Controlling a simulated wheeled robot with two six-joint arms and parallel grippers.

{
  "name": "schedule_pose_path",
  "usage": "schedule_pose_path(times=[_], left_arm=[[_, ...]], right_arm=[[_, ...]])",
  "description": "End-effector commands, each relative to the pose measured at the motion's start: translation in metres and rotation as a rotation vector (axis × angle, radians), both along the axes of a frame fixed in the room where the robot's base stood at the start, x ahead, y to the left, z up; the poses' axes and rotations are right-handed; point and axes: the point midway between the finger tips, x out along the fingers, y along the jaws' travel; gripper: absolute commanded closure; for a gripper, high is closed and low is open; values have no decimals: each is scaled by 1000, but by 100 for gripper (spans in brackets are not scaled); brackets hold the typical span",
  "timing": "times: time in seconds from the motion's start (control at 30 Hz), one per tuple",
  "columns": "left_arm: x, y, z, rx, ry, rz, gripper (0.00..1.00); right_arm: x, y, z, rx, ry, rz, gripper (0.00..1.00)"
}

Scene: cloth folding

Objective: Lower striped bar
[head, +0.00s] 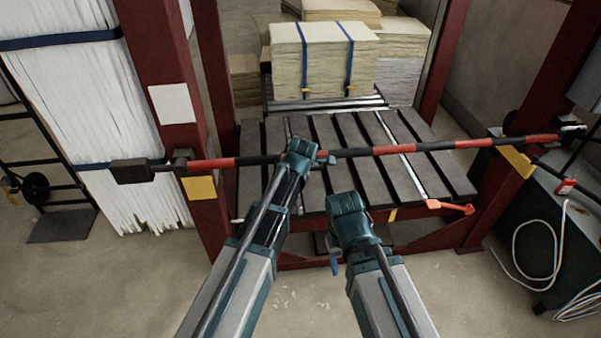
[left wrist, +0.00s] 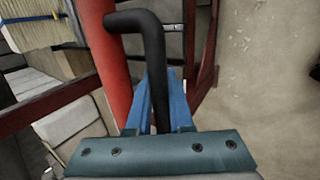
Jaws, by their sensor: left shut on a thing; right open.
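The red and black striped bar (head: 397,149) spans between two dark red posts, nearly level in the head view, its right end a little higher in the picture. A dark block (head: 131,171) sits at its left end. My left gripper (head: 322,158) is at the middle of the bar. In the left wrist view, its blue fingers (left wrist: 160,100) are shut on a bent black handle (left wrist: 150,25) beside a red section of the bar (left wrist: 116,70). My right gripper (head: 335,262) is open and empty, below and nearer than the bar. Whether the bar's right end touches its support is unclear.
Behind the bar is a dark slatted conveyor (head: 350,165) with a strapped stack (head: 323,60) at its far end. Yellow plates are on both posts (head: 199,188). A red-orange lever (head: 450,207) is at right. A dark cabinet (head: 535,225) with cables stands far right. The front floor is clear.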

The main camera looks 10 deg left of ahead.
Motion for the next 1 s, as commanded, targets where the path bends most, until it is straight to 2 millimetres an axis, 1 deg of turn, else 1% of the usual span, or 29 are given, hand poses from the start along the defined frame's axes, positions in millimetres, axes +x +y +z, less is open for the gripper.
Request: schedule_pose_path(times=[0.03,0.4,0.43,0.47,1.0], left_arm=[[-4,0,-4,3,13,1,100],[-5,-1,-5,0,15,-1,100],[-5,-1,-5,0,15,-1,75],[-6,-1,-5,0,15,-1,69],[-4,-1,-2,1,11,0,69]], right_arm=[[0,0,-3,0,0,0,50],[0,0,-3,0,0,0,50],[0,0,-3,0,0,0,50],[0,0,-3,0,0,0,50],[0,0,-1,0,0,0,50]])
